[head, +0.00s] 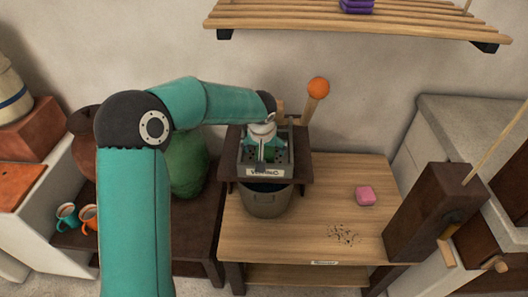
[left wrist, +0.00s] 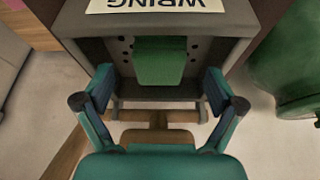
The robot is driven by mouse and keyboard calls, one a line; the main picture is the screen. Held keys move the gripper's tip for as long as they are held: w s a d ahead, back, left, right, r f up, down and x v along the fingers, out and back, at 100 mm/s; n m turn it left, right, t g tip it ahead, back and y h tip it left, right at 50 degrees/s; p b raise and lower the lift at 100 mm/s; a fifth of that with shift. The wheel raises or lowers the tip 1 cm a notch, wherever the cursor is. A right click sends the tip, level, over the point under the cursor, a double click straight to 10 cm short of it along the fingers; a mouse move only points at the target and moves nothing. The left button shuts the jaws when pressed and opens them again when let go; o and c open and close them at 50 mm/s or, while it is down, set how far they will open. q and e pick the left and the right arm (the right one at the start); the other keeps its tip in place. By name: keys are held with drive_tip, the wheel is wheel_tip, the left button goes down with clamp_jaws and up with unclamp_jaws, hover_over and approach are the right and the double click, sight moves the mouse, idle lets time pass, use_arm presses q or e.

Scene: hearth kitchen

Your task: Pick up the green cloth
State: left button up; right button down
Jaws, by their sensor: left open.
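The green cloth (left wrist: 160,62) lies in the grey perforated wringer tray (left wrist: 222,48), which bears a white "WRING" label. My left gripper (left wrist: 160,90) is open, with one finger on each side of the cloth's line and apart from it. In the head view my left gripper (head: 263,148) reaches down over the wringer tray (head: 243,170) and hides most of what lies in it. My right gripper is not in view.
The tray stands above a grey bucket (head: 265,204) on a wooden table (head: 300,232). A pink block (head: 365,196) and dark crumbs (head: 343,235) are to the right. An orange ball-topped handle (head: 318,87) rises behind the tray. A large green jar (head: 190,165) stands left.

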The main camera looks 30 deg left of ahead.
use_arm(q)
drive_tip(key=shift+x, duration=1.5)
drive_tip(key=shift+r, duration=0.1)
drive_tip(key=c, duration=1.3)
drive_tip(key=shift+o, duration=0.2)
drive_tip(key=shift+w+a+r, duration=0.1)
drive_tip(key=shift+r, duration=0.75)
drive_tip(key=t+b, duration=0.1)
drive_tip(key=b, duration=0.2)
drive_tip(key=s+f+t+y+b, duration=0.1)
drive_tip(key=t+b, duration=0.1)
drive_tip(key=b, duration=0.2)
drive_tip(key=shift+s+d+y, duration=0.15)
drive_tip(key=shift+d+y, duration=0.15)
drive_tip(key=shift+d, duration=0.05)
wheel_tip(320, 180, up, 6)
drive_tip(key=s+p, duration=0.1)
drive_tip(key=s+d+r+g, duration=0.1)
drive_tip(key=s+d, duration=0.4)
drive_tip(key=s, duration=0.4)
drive_tip(key=s+d+r+g+h, duration=0.1)
drive_tip(key=s+d, duration=0.4)
drive_tip(key=s, duration=0.5)
drive_tip(key=shift+d+r+g+h, duration=0.2)
drive_tip(key=shift+d+g+h, duration=0.1)
drive_tip(key=shift+d+g, duration=0.15)
